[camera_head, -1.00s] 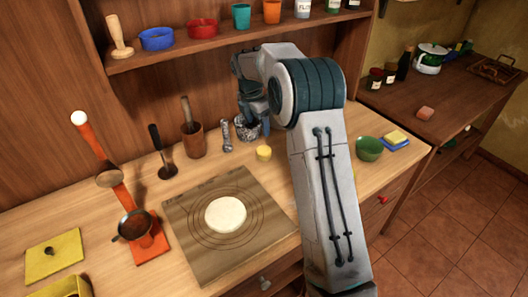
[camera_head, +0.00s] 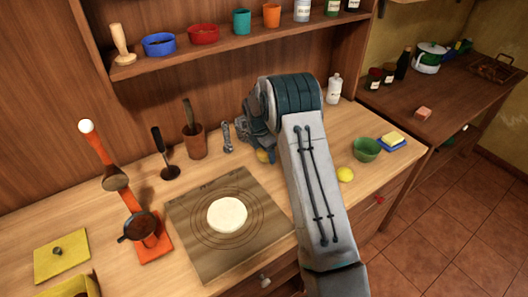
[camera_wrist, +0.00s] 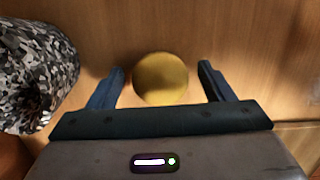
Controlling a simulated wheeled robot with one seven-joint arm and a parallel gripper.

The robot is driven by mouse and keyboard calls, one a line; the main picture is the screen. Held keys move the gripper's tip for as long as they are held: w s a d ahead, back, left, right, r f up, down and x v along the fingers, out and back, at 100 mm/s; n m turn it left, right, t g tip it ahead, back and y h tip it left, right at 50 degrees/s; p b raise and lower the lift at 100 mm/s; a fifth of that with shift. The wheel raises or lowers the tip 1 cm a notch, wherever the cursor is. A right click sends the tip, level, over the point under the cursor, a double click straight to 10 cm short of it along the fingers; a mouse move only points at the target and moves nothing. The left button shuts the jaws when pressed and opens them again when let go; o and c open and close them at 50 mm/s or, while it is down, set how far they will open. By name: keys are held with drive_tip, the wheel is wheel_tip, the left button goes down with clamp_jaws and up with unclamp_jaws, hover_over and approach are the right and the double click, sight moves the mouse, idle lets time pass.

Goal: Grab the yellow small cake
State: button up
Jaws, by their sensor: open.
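The yellow small cake (camera_wrist: 160,78) is a round yellow disc on the wooden counter. In the wrist view it lies between the two fingers of my gripper (camera_wrist: 161,68), with a gap on each side. My gripper is open and holds nothing. In the head view only part of the yellow cake (camera_head: 263,156) shows below my gripper, and the fingertips are hidden by my arm.
A grey speckled object (camera_wrist: 35,75) stands close left of the gripper in the wrist view. A yellow lemon-like thing (camera_head: 345,174) and a green bowl (camera_head: 366,149) lie right of my arm. A board with dough (camera_head: 227,215) lies to the left.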

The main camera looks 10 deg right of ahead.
drive_tip(key=shift+f, duration=0.1)
drive_tip(key=c, duration=1)
drive_tip(key=shift+r, duration=0.2)
